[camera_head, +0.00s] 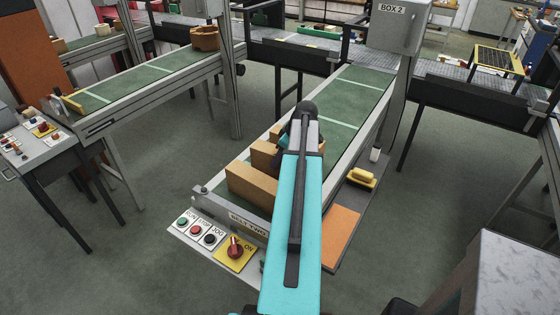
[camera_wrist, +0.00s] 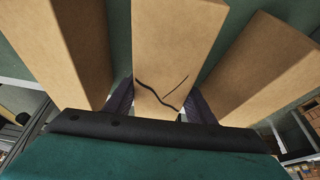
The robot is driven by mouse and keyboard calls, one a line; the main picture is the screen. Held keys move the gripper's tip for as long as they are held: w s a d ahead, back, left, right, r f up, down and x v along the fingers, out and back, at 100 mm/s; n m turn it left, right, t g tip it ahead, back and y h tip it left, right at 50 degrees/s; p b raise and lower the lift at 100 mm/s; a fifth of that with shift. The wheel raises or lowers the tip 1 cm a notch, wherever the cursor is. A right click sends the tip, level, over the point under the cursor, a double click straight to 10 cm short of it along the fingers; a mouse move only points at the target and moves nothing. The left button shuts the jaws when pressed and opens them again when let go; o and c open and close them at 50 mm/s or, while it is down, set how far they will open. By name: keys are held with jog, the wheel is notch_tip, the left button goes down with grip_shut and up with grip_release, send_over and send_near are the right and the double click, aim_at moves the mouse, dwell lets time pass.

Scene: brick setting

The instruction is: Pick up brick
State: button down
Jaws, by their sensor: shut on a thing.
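In the wrist view a tan brick (camera_wrist: 178,40) with dark crack-like lines on its near end stands between the two dark purple fingers of my gripper (camera_wrist: 160,100). The fingers are shut on its sides. One tan brick (camera_wrist: 78,45) lies to its left and another (camera_wrist: 266,66) to its right, both apart from it. In the head view several tan bricks lie on the green belt, the nearest brick (camera_head: 251,187) in plain sight. My turquoise arm hides the fingers and part of the bricks there. I cannot tell whether the held brick is clear of the belt.
The green belt (camera_head: 352,103) is bare beyond my arm, with raised side rails. A button panel with a red knob (camera_head: 235,248) stands at its near end. A yellow-handled tool (camera_head: 362,177) and an orange pad (camera_head: 341,232) lie right of the belt. A second belt (camera_head: 140,75) runs at left.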

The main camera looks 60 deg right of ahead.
jog(key=shift+r+b, duration=1.3)
jog(key=shift+r, duration=3.25)
jog(key=shift+w, duration=0.1)
